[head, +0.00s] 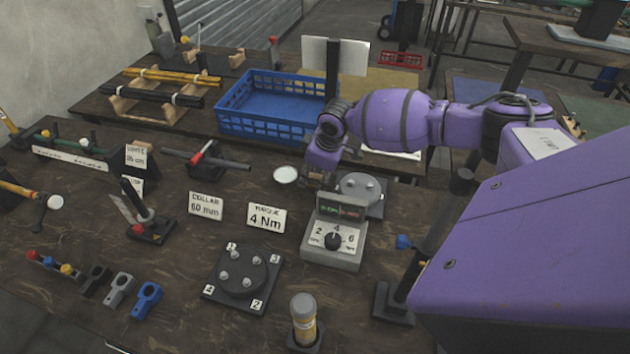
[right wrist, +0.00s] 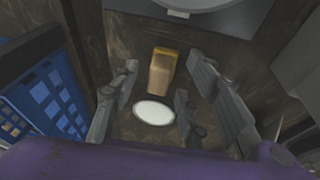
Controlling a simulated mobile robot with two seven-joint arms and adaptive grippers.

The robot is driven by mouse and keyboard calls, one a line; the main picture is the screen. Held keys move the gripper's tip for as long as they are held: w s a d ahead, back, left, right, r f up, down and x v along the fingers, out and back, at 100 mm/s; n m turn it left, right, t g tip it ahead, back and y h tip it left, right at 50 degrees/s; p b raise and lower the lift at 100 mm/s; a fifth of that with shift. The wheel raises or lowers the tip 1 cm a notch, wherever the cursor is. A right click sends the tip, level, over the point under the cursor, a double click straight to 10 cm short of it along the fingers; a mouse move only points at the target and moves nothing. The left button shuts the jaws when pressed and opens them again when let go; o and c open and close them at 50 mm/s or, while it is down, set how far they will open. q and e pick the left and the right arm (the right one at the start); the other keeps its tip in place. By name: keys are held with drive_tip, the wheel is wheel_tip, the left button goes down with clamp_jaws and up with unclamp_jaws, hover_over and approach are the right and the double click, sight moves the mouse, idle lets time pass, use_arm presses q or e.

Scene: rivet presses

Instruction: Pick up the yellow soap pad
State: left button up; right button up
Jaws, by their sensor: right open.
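The yellow soap pad (right wrist: 162,70) is a small tan-yellow block on the dark wooden bench, between and slightly beyond the fingers in the right wrist view. In the head view it is mostly hidden by my right gripper (head: 322,168). My right gripper, also in the wrist view (right wrist: 160,88), is open and points down over the bench, with one finger on each side of the pad's line. I see no contact with the pad. My left gripper is not in view.
A white disc (head: 286,174) lies left of the gripper and shows in the wrist view (right wrist: 154,111). The grey torque box (head: 334,240) and a round grey fixture (head: 362,190) stand close by. A blue crate (head: 270,103) is behind. A bolt plate (head: 243,277) stands in front.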

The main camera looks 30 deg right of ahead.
sight(316, 176)
drive_tip(key=shift+c, duration=0.3)
clamp_jaws()
drive_tip(key=shift+r, duration=0.1)
wheel_tip(316, 176, up, 10)
idle(0.3)
